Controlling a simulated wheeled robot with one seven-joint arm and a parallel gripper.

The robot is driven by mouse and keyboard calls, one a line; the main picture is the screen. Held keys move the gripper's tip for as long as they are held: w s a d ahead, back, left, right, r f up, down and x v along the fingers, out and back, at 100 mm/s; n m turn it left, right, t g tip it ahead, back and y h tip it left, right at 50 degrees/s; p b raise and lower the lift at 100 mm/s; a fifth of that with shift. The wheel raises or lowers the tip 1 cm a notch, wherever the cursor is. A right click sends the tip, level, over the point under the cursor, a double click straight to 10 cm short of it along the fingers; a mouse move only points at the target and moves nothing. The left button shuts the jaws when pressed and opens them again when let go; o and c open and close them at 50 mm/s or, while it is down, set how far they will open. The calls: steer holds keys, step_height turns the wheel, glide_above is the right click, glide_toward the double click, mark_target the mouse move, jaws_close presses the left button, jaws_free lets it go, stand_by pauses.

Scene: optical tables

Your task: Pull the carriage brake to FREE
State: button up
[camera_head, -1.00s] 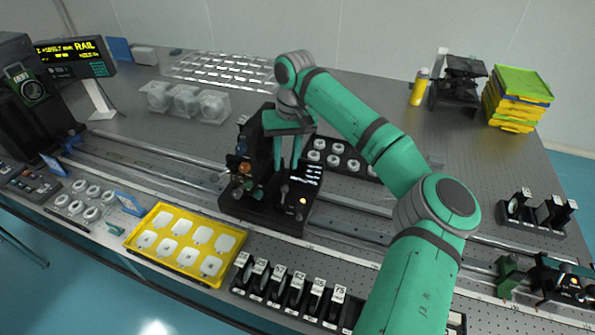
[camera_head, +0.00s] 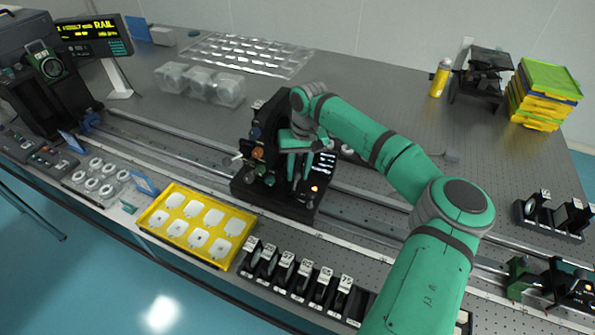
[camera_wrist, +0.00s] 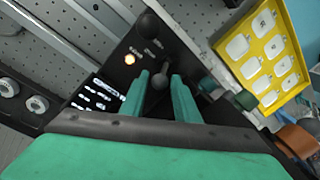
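The black carriage (camera_head: 272,205) stands on the rail, with colored knobs on its left side and a lit orange lamp (camera_head: 314,188) at its front right. A second, black ball knob (camera_wrist: 150,25) stands beyond the fingertips. The small labels by the levers are unreadable, so I cannot tell which lever is the brake.
A yellow tray (camera_head: 186,246) of white pieces and a row of black labelled holders (camera_head: 290,285) lie along the front edge. Teal (camera_wrist: 207,85) and green (camera_wrist: 245,100) knobs are right of the fingers. The rail (camera_head: 165,150) runs across the table.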

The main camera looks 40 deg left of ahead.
steer(key=shift+w, duration=0.1)
jaws_close()
steer(key=shift+d, duration=0.1)
steer(key=shift+s+r+t+y, duration=0.15)
steer(key=shift+s+t+y, duration=0.25)
steer(key=shift+s+t, duration=0.9)
steer(key=s+t, duration=0.2)
steer(key=t, duration=0.1)
steer(key=shift+d+y, duration=0.35)
steer(key=shift+y, duration=0.05)
steer(key=t, duration=0.1)
steer(key=s+t, duration=0.1)
steer(key=t, duration=0.1)
steer(key=shift+s+d+f+y, duration=0.25)
steer(key=shift+s+f+y, duration=0.05)
steer(key=shift+s+f, duration=0.1)
steer(key=shift+s+d+f+n+t+y, duration=0.1)
steer(key=shift+s+f+n+t+y, duration=0.15)
steer(key=shift+t, duration=0.55)
steer(key=shift+s+d+f+n+t+y, duration=0.1)
steer(key=shift+s+f+t+y, duration=0.2)
steer(key=shift+t, duration=0.5)
steer(key=shift+s, duration=0.1)
